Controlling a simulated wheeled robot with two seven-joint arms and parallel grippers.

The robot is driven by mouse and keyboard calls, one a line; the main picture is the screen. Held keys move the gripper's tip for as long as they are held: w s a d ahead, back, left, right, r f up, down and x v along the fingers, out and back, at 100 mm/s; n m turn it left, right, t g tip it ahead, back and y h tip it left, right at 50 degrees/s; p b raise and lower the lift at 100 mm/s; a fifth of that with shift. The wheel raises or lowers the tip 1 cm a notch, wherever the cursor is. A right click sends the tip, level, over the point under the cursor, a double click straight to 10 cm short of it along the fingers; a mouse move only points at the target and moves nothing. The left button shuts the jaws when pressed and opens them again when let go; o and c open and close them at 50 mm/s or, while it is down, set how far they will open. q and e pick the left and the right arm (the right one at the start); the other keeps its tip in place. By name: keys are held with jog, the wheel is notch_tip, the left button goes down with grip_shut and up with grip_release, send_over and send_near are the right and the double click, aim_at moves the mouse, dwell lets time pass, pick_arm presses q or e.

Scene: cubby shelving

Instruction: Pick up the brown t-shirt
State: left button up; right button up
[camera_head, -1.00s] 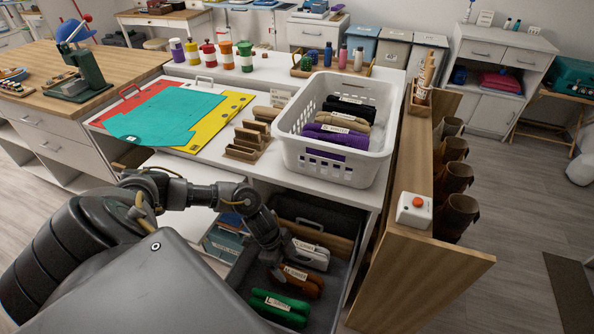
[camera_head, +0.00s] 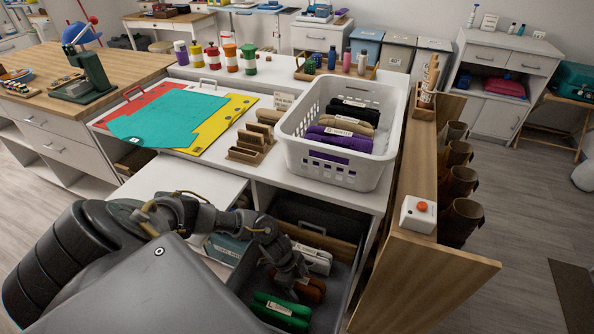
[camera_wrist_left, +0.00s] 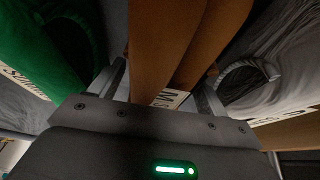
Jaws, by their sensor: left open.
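The brown t-shirt (camera_head: 311,289) lies folded in the open drawer, between a green shirt (camera_head: 281,311) and a light grey one (camera_head: 315,259). My left gripper (camera_head: 290,283) is over the brown shirt in the head view and hides part of it. In the left wrist view the brown shirt (camera_wrist_left: 183,45) fills the space between the open fingers of my left gripper (camera_wrist_left: 165,80). A white label (camera_wrist_left: 170,98) on it is close to the palm. I cannot tell whether the fingers touch the cloth. My right gripper is not in view.
The drawer walls (camera_head: 350,277) stand close around the shirts. Above is a white counter with a white basket (camera_head: 338,173) of folded shirts. A wooden panel (camera_head: 425,262) with a red-button box (camera_head: 418,213) stands to the right.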

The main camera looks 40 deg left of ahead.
pick_arm(q)
jog(key=shift+c, duration=0.2)
jog(key=c, duration=1.1)
